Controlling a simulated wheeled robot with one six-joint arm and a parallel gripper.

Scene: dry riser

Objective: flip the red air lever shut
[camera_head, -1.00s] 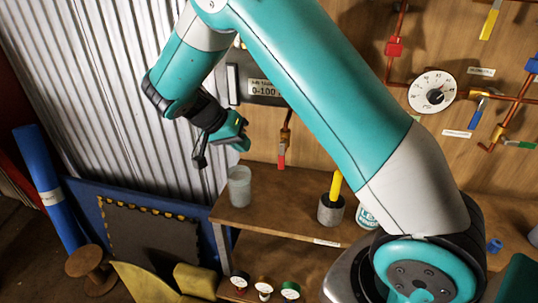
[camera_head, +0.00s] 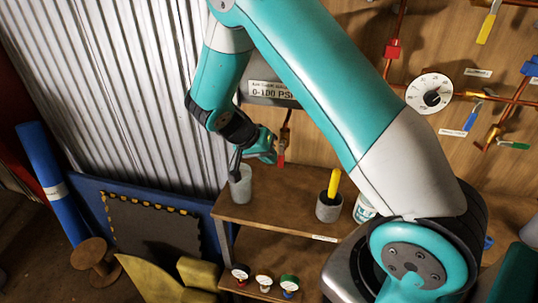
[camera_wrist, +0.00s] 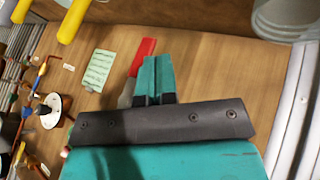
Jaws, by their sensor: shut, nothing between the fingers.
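The red lever (camera_head: 281,153) hangs below a copper fitting on the wooden panel, under the 0-100 PSI sign.
A translucent cup (camera_head: 241,190) stands on the wooden shelf (camera_head: 285,205) under my wrist. A grey pot (camera_head: 328,209) with a yellow-handled tool is further right. A dial gauge (camera_head: 428,94) and several coloured valve levers are on the panel at right.

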